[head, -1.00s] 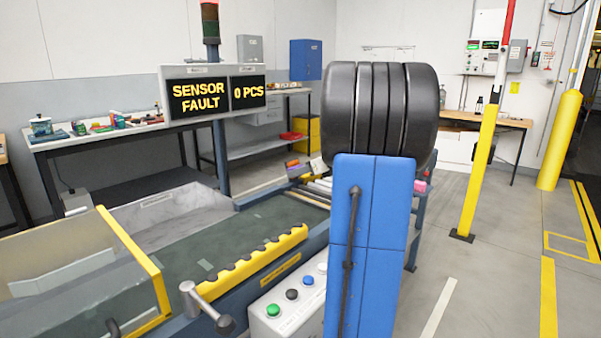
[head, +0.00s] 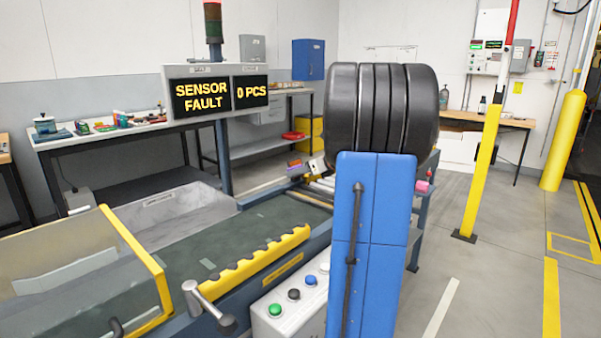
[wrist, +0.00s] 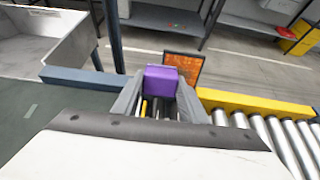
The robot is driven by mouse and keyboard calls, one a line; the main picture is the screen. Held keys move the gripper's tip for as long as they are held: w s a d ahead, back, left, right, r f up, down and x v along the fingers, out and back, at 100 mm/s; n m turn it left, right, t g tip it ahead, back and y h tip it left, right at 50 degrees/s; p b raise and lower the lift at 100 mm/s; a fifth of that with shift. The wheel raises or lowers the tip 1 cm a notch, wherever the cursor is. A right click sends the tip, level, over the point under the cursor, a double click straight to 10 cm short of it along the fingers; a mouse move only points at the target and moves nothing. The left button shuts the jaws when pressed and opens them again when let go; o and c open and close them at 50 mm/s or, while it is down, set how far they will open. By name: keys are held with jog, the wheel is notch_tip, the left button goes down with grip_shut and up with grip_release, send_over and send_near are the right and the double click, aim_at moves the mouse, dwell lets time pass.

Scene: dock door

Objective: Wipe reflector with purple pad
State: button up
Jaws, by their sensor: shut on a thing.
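In the wrist view, my gripper (wrist: 160,92) is shut on a purple pad (wrist: 160,79), held between its two grey fingers. An orange square reflector (wrist: 185,66) with a dark frame stands just beyond the pad, slightly to the right. The pad overlaps the reflector's left part in the picture; I cannot tell whether they touch. In the head view my arm hides most of the gripper.
The dark conveyor belt (head: 235,235) lies left of my arm, with a yellow toothed rail and a crank handle (head: 205,305) in front. Silver rollers (wrist: 278,140) and a yellow rail (wrist: 255,103) lie right of the reflector. A grey bin (head: 180,215) stands behind the belt.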

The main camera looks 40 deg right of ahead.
jog(key=shift+w, duration=0.2)
jog(key=d, duration=0.7)
jog(key=shift+w, duration=0.2)
dwell(0.6)
jog(key=shift+a, duration=0.15)
jog(key=shift+s+a, duration=0.2)
jog(key=shift+a, duration=3.25)
jog(key=shift+r, duration=0.35)
jog(key=d, duration=0.7)
jog(key=shift+w, duration=0.45)
